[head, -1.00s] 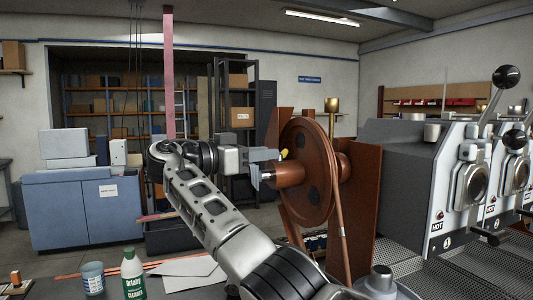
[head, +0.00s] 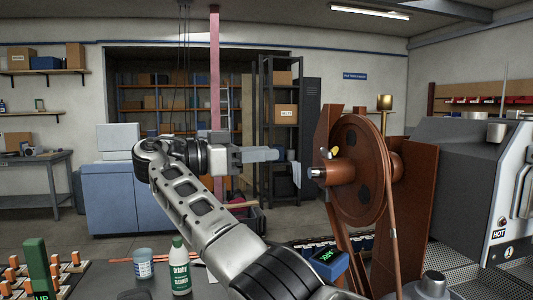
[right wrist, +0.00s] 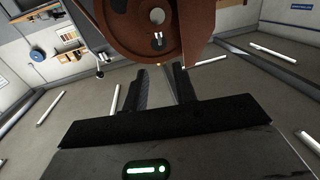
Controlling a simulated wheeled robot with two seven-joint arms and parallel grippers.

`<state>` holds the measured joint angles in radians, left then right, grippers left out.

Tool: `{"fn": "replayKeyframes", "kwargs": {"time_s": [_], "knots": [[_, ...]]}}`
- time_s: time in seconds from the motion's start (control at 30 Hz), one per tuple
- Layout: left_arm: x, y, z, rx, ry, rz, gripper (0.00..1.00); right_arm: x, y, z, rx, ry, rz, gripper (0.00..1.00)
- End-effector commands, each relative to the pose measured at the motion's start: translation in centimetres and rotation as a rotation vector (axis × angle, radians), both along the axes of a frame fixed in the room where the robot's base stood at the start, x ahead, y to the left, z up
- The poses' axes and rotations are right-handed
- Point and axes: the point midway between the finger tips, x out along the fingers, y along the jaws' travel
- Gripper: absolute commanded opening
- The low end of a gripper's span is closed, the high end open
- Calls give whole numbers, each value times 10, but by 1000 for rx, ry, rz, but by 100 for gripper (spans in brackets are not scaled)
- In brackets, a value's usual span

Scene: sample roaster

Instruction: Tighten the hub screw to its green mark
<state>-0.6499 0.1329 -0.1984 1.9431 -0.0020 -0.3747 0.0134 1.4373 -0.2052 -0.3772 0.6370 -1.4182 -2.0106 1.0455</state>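The hub (head: 319,172) is a short copper-brown cylinder sticking out left from the large brown wheel (head: 352,195) in the head view. A small yellow piece (head: 335,151) shows at its upper side. In the right wrist view a small screw-like part (right wrist: 157,40) shows on the wheel (right wrist: 125,20). I cannot make out a green mark on it. My right gripper (head: 292,168) is left of the hub, with a small gap between them. In the right wrist view its fingers (right wrist: 162,86) are apart with nothing between them. My left gripper is not in view.
A brown upright guard (head: 412,200) stands behind the wheel, and a grey roaster (head: 465,185) stands to the right. A blue device (head: 328,260) with a green display sits below the wheel. A white-green bottle (head: 180,268), a tub (head: 143,264) and a green block (head: 38,265) stand on the front bench.

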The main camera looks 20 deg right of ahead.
Motion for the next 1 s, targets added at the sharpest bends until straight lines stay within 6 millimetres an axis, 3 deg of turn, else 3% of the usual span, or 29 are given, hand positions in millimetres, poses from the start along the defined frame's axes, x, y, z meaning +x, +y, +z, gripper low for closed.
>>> {"fn": "replayKeyframes", "kwargs": {"time_s": [0.13,0.27,1.0], "knots": [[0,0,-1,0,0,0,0,0,0,0,8,139,1,28],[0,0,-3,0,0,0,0,0,0,0,25,446,1,28],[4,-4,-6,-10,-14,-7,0,0,0,2,147,2626,2,28]]}}
